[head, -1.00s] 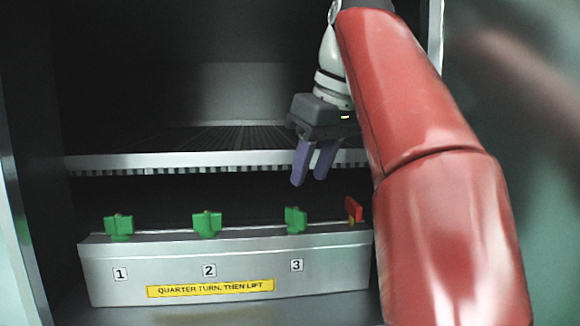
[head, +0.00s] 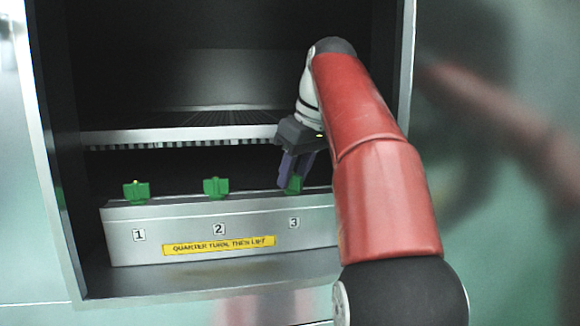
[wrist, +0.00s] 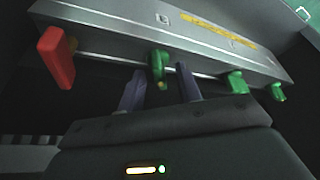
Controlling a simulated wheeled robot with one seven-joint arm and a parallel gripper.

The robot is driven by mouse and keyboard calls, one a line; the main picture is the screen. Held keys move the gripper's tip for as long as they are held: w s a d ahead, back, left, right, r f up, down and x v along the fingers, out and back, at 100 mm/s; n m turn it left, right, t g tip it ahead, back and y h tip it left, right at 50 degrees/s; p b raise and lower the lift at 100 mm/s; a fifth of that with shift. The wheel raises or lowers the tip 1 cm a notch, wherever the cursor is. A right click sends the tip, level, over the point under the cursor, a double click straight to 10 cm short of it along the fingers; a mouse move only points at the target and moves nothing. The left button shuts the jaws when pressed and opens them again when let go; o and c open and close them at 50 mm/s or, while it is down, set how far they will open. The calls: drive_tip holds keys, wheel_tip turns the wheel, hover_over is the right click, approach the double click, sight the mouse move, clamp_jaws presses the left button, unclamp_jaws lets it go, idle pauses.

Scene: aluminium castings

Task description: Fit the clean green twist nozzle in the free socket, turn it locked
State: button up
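Three green twist nozzles stand on the grey rail (head: 188,230), at number 1 (head: 136,190), number 2 (head: 215,187) and number 3 (head: 295,184). The nozzle at 3 looks narrower than the other two, as if turned differently. My gripper (head: 293,176) is at number 3 with its two purple fingers apart. In the wrist view the nozzle at 3 (wrist: 158,68) shows between the fingertips; I cannot tell whether they touch it. A red piece (wrist: 56,57) stands at the rail's end beyond 3; my arm hides it in the head view. No empty socket is visible.
The rail sits inside a dark open cabinet, below a slatted shelf (head: 180,136) close above and behind. A yellow label (head: 218,246) reads "QUARTER TURN, THEN LIFT". The cabinet's right side wall (head: 404,80) stands behind my arm.

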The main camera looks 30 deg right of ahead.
drive_tip(key=shift+c, duration=0.3)
clamp_jaws()
drive_tip(key=shift+r+n+y+p, duration=0.15)
drive_tip(key=shift+n+y+p, duration=0.25)
drive_tip(key=shift+n+p, duration=0.4)
drive_tip(key=n, duration=0.2)
drive_tip(key=shift+w+d+f+n+g+y, duration=0.15)
drive_tip(key=shift+f+n+g+y, duration=0.05)
drive_tip(key=shift+n+g+y, duration=0.2)
drive_tip(key=shift+n+y, duration=0.3)
drive_tip(key=shift+n, duration=0.7)
